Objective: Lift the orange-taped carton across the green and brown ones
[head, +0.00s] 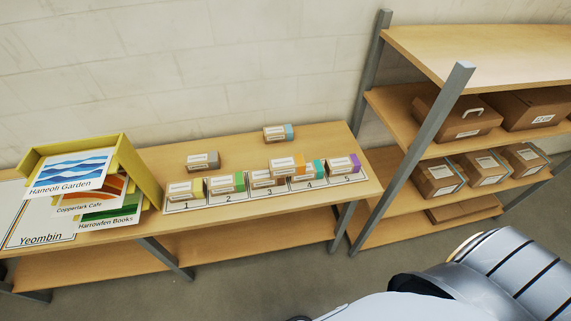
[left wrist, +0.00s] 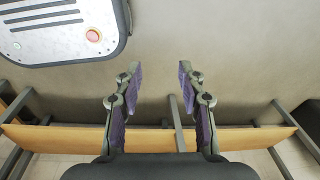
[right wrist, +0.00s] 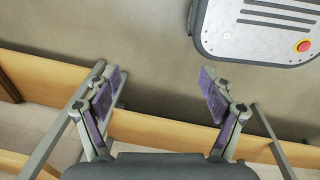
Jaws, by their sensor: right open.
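The orange-taped carton (head: 286,166) is at the shelf's right half, between the brown-taped carton (head: 263,180) and the teal-taped carton (head: 310,171). It looks higher than the brown one; I cannot tell whether it rests on its neighbours or stands behind them. The green-taped carton (head: 225,183) stands left of the brown one, over number 2; the brown one is over number 3. My left gripper (left wrist: 160,72) is open and empty in the left wrist view. My right gripper (right wrist: 161,73) is open and empty in the right wrist view. Neither gripper shows in the head view.
A yellow-taped carton (head: 185,190) is over number 1, a purple-taped one (head: 343,165) over 5. A grey-taped carton (head: 202,160) and a blue-taped one (head: 278,133) stand behind. A yellow sign holder (head: 140,172) is left; a rack (head: 455,78) with boxes is right.

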